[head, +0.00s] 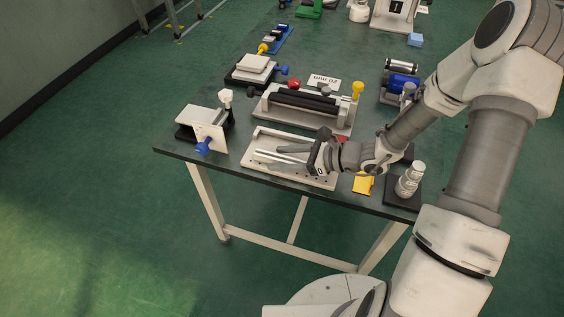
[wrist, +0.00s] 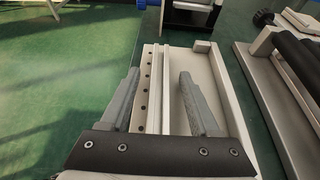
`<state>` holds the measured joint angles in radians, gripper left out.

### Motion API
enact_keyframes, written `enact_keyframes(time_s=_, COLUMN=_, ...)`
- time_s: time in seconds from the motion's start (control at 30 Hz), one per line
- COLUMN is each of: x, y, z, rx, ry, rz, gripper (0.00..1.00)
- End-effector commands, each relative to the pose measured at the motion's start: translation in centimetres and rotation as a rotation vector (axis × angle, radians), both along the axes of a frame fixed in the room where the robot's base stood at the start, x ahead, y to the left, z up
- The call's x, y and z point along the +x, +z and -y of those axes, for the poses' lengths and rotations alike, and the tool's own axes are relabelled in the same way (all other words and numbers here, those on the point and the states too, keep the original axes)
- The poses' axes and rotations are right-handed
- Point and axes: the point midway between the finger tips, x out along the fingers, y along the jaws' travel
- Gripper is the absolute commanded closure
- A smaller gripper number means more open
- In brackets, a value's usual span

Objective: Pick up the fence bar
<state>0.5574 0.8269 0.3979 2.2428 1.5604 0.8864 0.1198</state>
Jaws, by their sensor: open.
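The fence bar (wrist: 159,88) looks like a long, narrow, pale strip lying lengthwise in a shallow light tray (wrist: 225,95). A row of dark holes runs along its left side in the wrist view. The bar (head: 272,158) and the tray (head: 262,133) also show near the table's front edge in the head view. My gripper (wrist: 158,74) is open, with one grey finger on each side of the bar. Both fingers look apart from the bar; how low the tips are is hard to tell. My gripper (head: 266,153) covers part of the tray in the head view.
A white fixture with a blue knob (head: 203,146) stands left of the tray. A fixture with dark rollers (head: 303,101) stands behind it. A yellow piece (head: 363,184) and a silver post on a dark base (head: 410,180) are at the right. The table's front edge is close.

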Motion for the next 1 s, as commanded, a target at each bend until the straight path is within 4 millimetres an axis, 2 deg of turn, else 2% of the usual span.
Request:
enact_keyframes(time_s=0.27, x=0.11, y=-0.1, z=-0.3, rx=-0.001, ry=0.0, rz=0.001, gripper=0.39)
enact_keyframes(time_s=0.6, x=0.1, y=-0.11, z=-0.26, rx=-0.001, ry=0.0, rz=0.0, gripper=1.0)
enact_keyframes(time_s=1.0, x=0.1, y=-0.04, z=-0.27, rx=0.0, ry=0.0, rz=0.0, gripper=1.0)
